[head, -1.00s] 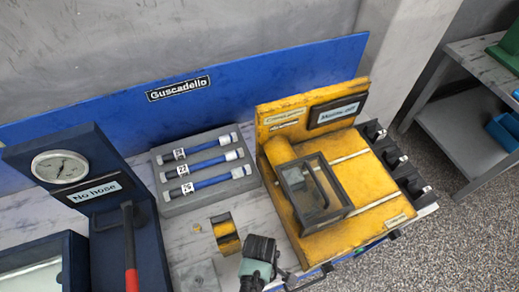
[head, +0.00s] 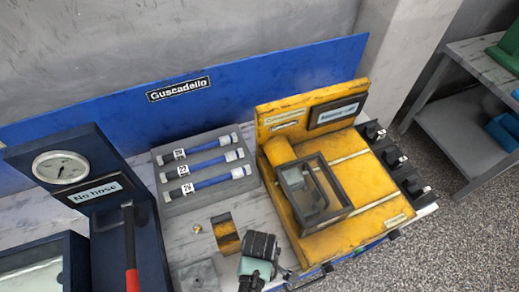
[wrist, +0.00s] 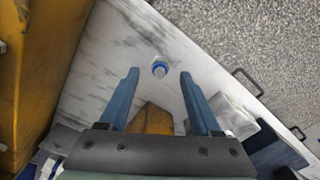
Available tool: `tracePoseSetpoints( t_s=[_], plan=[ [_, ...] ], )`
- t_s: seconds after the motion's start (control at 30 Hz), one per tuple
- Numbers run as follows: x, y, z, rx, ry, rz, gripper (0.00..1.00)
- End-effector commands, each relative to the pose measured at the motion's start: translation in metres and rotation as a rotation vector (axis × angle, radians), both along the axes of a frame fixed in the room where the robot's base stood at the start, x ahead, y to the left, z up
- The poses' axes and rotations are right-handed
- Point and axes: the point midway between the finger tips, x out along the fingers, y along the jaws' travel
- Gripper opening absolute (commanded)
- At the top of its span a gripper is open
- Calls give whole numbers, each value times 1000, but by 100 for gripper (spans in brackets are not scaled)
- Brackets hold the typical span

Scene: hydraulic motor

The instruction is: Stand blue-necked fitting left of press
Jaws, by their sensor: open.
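The blue-necked fitting (wrist: 160,68) shows in the wrist view as a small round piece with a blue ring and a pale centre, on the marble-like tabletop. My gripper (wrist: 159,73) is open. Its two blue fingers appear on either side of the fitting, with clear gaps; I cannot tell the height between them. The yellow machine, which I take as the press (head: 370,180), stands right of my wrist in the head view and at the left edge of the wrist view.
A yellow-and-black block (head: 225,235) and a grey plate (head: 198,276) lie left of my wrist. A grey tray (head: 205,200) holds 3 blue hoses. A dark blue gauge stand (head: 75,160) with a red-handled lever is at left. Drawer handles (wrist: 245,82) project past the table's front edge.

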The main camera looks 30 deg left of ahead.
Motion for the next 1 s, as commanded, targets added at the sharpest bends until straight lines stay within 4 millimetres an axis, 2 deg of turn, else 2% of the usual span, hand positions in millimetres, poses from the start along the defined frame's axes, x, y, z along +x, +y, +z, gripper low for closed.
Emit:
tracePoseSetpoints(
  t_s=[0.03, 0.2, 0.4, 0.6, 0.83, 0.93, 1.0],
  plan=[
    [1, 0, 12, 1, -5, 0, 65],
    [1, 0, 46, 1, -3, 0, 65],
    [1, 0, 76, 1, -2, 0, 65],
    [0, 0, 89, 0, 0, 0, 65],
    [2, 0, 90, 1, -4, -3, 65],
    [21, 3, 102, 20, -66, -38, 65],
    [52, 6, 123, 57, -168, -103, 65]
  ],
)
